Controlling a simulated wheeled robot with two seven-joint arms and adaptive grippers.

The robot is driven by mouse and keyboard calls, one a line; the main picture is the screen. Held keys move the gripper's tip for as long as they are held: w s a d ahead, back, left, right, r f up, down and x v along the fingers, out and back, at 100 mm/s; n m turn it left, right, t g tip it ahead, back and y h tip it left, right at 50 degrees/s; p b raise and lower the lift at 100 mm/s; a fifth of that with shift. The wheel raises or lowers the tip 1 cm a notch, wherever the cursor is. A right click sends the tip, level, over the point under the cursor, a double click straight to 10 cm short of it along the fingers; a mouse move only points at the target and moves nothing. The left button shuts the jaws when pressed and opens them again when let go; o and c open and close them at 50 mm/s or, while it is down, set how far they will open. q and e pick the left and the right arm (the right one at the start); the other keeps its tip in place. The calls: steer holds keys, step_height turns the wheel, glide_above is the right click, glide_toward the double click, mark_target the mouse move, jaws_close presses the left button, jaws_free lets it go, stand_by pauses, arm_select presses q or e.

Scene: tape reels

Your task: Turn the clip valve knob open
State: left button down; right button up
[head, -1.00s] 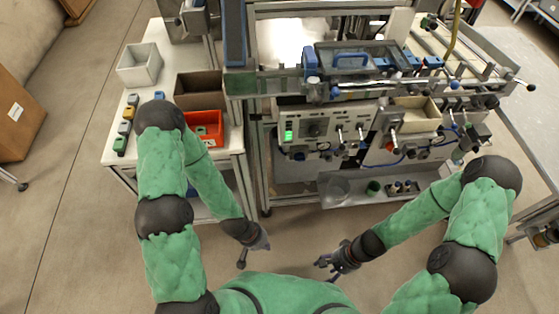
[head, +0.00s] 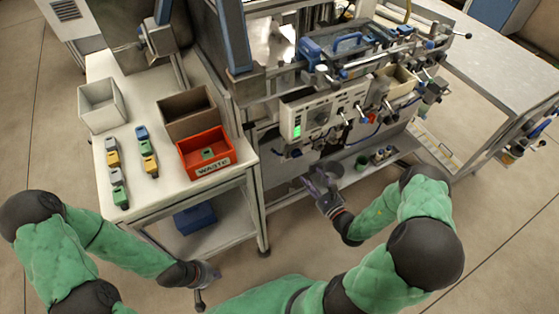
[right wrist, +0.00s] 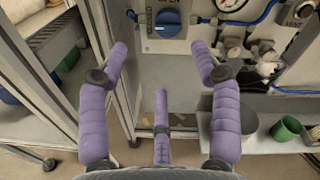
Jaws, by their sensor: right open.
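A round blue knob (right wrist: 168,22) sits on a pale plate on the machine front, at the top of the right wrist view. Lettering above it is cut off by the frame edge and appears to read OPEN. I cannot pick the knob out in the head view. My right gripper (head: 312,178), with purple fingers, is in front of the machine's lower front. In the right wrist view the right gripper (right wrist: 162,80) is open and empty, its fingers spread below and either side of the knob, apart from it. My left gripper (head: 204,284) hangs low beside the table, its fingers unclear.
A side table (head: 97,160) carries a red WASTE bin (head: 222,170), a brown box (head: 188,120), a white box (head: 100,118) and several small coloured blocks. A metal frame post (right wrist: 100,25) stands left of the knob. A green cup (right wrist: 287,128) stands on the lower tray at right.

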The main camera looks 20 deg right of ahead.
mark_target(298, 157)
steer(key=w+b, duration=0.3)
steer(key=w, duration=0.6)
steer(key=shift+w+a, duration=0.1)
steer(key=shift+w, duration=0.15)
steer(key=shift+w+r+b, duration=0.1)
steer(key=shift+w+b, duration=0.25)
steer(key=shift+w, duration=0.3)
steer(key=c, duration=1.1)
